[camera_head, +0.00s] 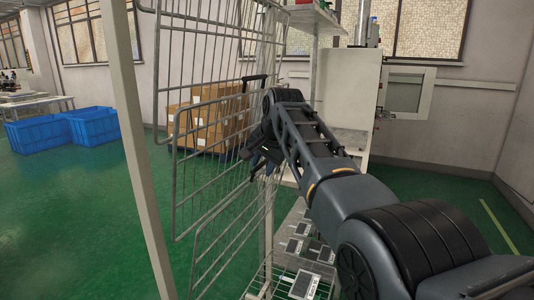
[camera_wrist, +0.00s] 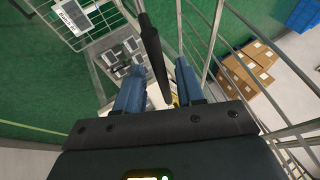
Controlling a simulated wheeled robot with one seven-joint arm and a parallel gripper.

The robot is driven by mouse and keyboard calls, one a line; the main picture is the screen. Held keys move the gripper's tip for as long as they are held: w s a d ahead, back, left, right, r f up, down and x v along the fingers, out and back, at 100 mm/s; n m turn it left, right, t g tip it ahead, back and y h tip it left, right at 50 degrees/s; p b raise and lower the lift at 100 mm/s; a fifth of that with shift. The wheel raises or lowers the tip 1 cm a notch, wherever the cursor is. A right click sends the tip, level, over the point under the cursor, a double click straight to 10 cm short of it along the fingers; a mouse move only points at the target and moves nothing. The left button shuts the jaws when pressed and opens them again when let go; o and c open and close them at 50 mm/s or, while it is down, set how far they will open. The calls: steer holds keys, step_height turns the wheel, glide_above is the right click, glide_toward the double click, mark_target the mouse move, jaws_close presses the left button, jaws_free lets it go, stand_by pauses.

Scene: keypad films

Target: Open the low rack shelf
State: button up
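The low rack shelf (camera_head: 270,281) is a wire-sided shelf holding grey keypad-like devices, at the bottom centre of the head view. It also shows at the upper left of the wrist view (camera_wrist: 97,46). Wire-mesh panels (camera_head: 196,118) stand upright to its left and above it. My gripper (camera_head: 262,160) is beside the mesh, above the shelf. In the wrist view its two blue fingers (camera_wrist: 159,88) are apart. A dark rod (camera_wrist: 152,45) crosses the gap between them in the picture; I cannot tell whether they touch it. My arm hides part of the shelf.
A pale post (camera_head: 136,140) stands at the left front. Cardboard boxes (camera_head: 213,118) are behind the mesh, and blue crates (camera_head: 38,132) are at the left. A white cabinet (camera_head: 346,92) stands behind my arm. Green floor (camera_head: 75,210) at the left is clear.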

steer(key=shift+b+v, duration=0.3)
steer(key=shift+v, duration=2.35)
